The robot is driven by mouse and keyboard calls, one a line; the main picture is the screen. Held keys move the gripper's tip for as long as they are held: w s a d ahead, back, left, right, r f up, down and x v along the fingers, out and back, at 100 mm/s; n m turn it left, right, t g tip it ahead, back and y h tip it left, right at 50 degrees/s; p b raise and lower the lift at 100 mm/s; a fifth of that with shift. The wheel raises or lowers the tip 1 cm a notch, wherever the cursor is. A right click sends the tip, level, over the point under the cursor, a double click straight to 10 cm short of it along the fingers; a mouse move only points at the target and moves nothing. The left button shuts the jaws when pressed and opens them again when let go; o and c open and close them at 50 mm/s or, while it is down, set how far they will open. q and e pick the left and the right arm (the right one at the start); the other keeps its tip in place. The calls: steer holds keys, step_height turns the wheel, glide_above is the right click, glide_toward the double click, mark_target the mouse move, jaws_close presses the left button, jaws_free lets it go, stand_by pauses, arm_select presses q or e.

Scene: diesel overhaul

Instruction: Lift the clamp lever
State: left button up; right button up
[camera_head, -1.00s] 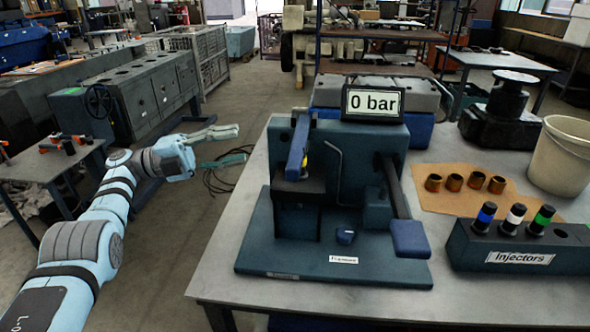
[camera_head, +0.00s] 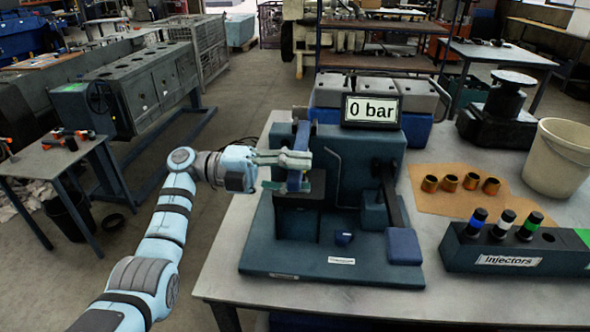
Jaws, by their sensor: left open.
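The clamp lever (camera_head: 302,134) is a blue bar on the left side of the dark teal test stand (camera_head: 350,262). It slopes down toward me, its lower end near the block on the stand. My left gripper (camera_head: 298,173) has come in from the left and is open, with one grey-green finger above the other. Its fingers overlap the lever's lower part, and blue shows between them. I cannot tell whether they touch it. The fingers hide what sits under the lever. My right gripper is out of view.
A display (camera_head: 371,109) on the stand reads 0 bar. A blue-ended pump lever (camera_head: 403,246) is at the stand's right. An injector rack (camera_head: 515,256), several copper-coloured rings (camera_head: 450,183) and a white bucket (camera_head: 558,158) occupy the table's right side. The table's front left (camera_head: 228,268) is clear.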

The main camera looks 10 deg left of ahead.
arm_select(q)
jaws_close()
stand_by(0.3)
steer(key=shift+r+p, duration=0.45)
steer(key=shift+p, duration=0.05)
steer(key=r+n+p, duration=0.2)
steer(key=r+p, duration=0.1)
steer(key=r+n+p, duration=0.1)
steer(key=r+p, duration=0.1)
steer(key=shift+w+r, duration=0.25)
steer(key=shift+w, duration=0.1)
steer(key=r+n, duration=0.1)
steer(key=w+r+n+p, duration=0.1)
steer(key=shift+w+r, duration=0.2)
steer(key=shift+r, duration=0.2)
steer(key=shift+w+r+n+b, duration=0.3)
steer(key=shift+w+r+n, duration=0.1)
steer(key=shift+r+n, duration=0.2)
steer(key=shift+w+r+n+b, duration=0.25)
steer(key=shift+w+r+n, duration=0.1)
steer(key=shift+r+n, duration=0.2)
